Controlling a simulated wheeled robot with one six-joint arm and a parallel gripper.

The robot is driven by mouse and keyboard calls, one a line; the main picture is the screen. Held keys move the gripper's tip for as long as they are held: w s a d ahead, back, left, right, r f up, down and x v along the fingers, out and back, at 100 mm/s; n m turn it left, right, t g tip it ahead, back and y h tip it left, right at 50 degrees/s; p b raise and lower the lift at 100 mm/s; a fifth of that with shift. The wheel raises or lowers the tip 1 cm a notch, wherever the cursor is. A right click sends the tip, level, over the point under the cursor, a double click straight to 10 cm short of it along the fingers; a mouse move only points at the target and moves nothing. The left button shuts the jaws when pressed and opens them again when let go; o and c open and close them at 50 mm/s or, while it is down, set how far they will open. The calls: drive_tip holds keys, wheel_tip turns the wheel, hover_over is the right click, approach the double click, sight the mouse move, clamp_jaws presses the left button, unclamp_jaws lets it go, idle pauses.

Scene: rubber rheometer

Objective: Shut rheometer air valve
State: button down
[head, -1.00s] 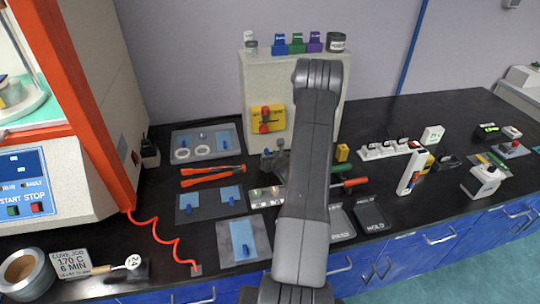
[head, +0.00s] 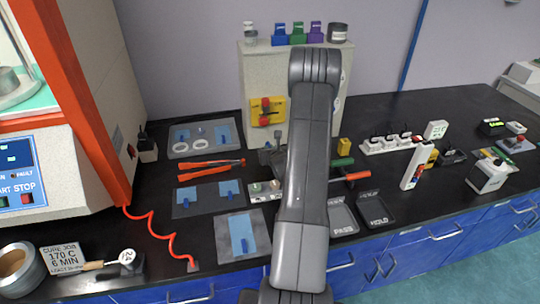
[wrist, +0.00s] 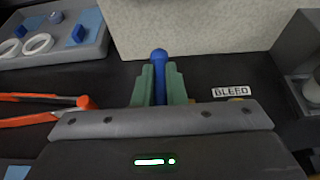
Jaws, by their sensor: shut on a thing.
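In the wrist view my gripper (wrist: 160,68) has its two green fingers closed on a blue handle (wrist: 159,57). The handle's rounded blue tip sticks out past the fingertips, toward a pale wall. A white BLEED label (wrist: 230,91) lies just right of the fingers. The valve body below the handle is hidden by the fingers and the grey gripper body. In the head view my arm covers most of this spot, in front of the pale cabinet (head: 262,72). I cannot tell the handle's exact turn angle.
A yellow panel with a red knob (head: 266,109) is on the cabinet front. Orange-handled tongs (head: 210,169) and a grey tray with white rings (head: 205,138) lie left of my gripper. PASS and HOLD trays (head: 373,208) and a white power strip (head: 392,144) are to the right.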

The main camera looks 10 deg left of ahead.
drive_tip(key=shift+r, duration=0.1)
idle(0.3)
drive_tip(key=c, duration=1.5)
unclamp_jaws()
drive_tip(key=b+v, duration=0.3)
drive_tip(key=v, duration=1)
drive_tip(key=shift+s+r, duration=0.2)
drive_tip(key=shift+s, duration=0.2)
drive_tip(key=shift+w, duration=0.1)
drive_tip(key=p+x, duration=0.3)
drive_tip(key=x, duration=1)
drive_tip(key=shift+w+f, duration=0.3)
